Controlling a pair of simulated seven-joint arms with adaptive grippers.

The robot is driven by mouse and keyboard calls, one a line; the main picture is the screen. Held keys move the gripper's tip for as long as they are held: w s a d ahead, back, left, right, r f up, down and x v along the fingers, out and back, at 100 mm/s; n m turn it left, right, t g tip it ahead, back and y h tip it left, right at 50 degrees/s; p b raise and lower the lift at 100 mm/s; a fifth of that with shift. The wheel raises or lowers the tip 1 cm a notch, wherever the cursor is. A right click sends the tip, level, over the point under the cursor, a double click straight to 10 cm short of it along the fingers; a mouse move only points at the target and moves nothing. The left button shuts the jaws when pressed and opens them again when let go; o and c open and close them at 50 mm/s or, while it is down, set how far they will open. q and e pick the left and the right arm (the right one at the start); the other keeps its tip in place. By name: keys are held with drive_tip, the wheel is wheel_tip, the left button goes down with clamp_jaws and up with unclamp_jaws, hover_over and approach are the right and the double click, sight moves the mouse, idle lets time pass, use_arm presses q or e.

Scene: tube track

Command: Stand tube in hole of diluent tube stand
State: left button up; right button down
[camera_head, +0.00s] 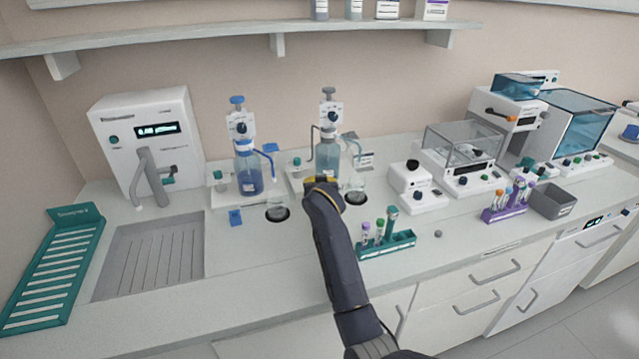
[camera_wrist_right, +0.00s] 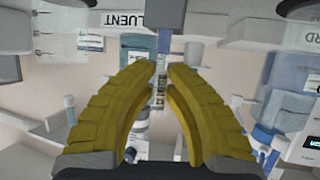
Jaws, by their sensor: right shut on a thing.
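My right gripper (camera_head: 322,182) is in front of the right-hand dispenser in the head view. In the wrist view its yellow fingers (camera_wrist_right: 162,72) converge on a slim, mostly hidden thing, which I take to be the tube. Its lower end and any contact with a hole cannot be made out. The diluent station (camera_head: 298,180) is a pale base under the light-blue dispenser bottle (camera_head: 328,157), partly hidden by my gripper. A sign reading "LUENT" (camera_wrist_right: 150,20) shows upside down in the wrist view. A dark round recess (camera_head: 356,198) with a clear vessel lies right of my gripper. My left gripper is not in view.
A dispenser with a blue bottle (camera_head: 249,176) stands to the left. A green rack (camera_head: 398,244) with several capped tubes stands right of my forearm. A purple rack (camera_head: 507,212) and grey bin (camera_head: 551,203) are farther right. The counter front between the sink and green rack is fairly clear.

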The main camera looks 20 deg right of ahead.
drive_tip(key=shift+f, duration=0.7)
idle(0.4)
drive_tip(key=c, duration=1.4)
unclamp_jaws()
drive_tip(key=shift+o, duration=0.2)
drive_tip(key=shift+r, duration=5.05)
